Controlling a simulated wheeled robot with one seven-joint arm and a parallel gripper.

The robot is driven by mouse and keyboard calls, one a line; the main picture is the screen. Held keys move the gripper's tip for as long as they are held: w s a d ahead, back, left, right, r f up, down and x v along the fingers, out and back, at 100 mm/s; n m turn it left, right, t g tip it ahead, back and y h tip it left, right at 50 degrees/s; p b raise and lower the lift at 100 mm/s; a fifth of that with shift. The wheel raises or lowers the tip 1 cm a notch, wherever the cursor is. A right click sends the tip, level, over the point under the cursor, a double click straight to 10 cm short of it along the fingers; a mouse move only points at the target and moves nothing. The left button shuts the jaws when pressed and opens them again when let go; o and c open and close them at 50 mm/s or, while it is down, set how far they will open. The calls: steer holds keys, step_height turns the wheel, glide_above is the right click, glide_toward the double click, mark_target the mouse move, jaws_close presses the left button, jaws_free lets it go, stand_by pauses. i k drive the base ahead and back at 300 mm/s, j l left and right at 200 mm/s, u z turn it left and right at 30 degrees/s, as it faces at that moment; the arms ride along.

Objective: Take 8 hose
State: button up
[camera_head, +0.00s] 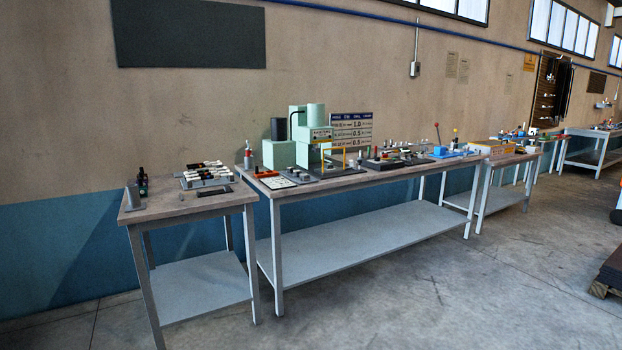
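I cannot pick out any hose for certain; the things on the benches are small at this distance. A grey rack (208,182) with several black and white pieces lies on the small left workbench (160,211). A dark green and black upright item (143,186) and a grey block (133,198) stand at that bench's left end. My gripper is not in view.
A long workbench (400,180) beside the small one holds a pale green machine (312,135), a dark sign board (351,128) and many small parts. More benches (596,132) stand farther right. Lower shelves look empty. A pallet (604,284) lies at right. The foreground floor is clear.

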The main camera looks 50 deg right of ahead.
mark_target(209, 171)
steer(key=i+l+z, duration=0.15)
steer(key=i+z, duration=0.45)
steer(key=z, duration=0.15)
